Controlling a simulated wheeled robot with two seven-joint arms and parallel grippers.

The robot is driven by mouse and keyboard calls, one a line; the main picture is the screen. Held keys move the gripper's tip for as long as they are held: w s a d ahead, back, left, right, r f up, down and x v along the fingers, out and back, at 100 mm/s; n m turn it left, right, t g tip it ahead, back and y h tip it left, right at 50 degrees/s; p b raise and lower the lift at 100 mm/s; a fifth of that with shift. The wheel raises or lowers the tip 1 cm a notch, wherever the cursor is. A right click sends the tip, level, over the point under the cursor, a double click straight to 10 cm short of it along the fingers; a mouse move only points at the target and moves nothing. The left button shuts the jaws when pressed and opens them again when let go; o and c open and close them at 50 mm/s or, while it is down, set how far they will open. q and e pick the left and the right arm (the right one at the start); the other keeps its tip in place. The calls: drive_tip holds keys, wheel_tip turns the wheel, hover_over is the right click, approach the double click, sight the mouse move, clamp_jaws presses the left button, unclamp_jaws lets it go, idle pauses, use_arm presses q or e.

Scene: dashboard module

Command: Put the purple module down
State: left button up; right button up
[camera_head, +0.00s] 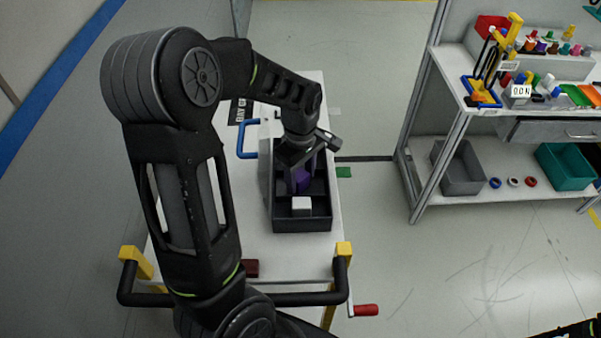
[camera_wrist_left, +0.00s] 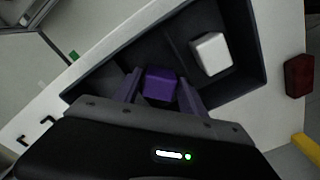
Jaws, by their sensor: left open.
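The purple module (camera_head: 302,179) sits in a compartment of the black divided tray (camera_head: 303,225) on the white cart. My left gripper (camera_head: 300,168) reaches down into the tray from above and partly hides the module. In the left wrist view the purple module (camera_wrist_left: 160,84) lies between the two spread fingers of my left gripper (camera_wrist_left: 160,92). The jaws are open; whether either finger touches the module I cannot tell. My right gripper does not show.
A white block (camera_head: 302,204) lies in the tray's near part. A dark red block (camera_head: 251,268) lies on the white cart top (camera_head: 290,252) near the black handle bar. A shelf rack with bins (camera_head: 460,172) stands at the right, across open floor.

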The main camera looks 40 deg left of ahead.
sight(301, 176)
use_arm(q)
wheel_tip(301, 176, up, 12)
drive_tip(key=shift+r+b, duration=0.15)
drive_tip(key=shift+b, duration=0.2)
drive_tip(key=shift+d, duration=0.1)
idle(0.7)
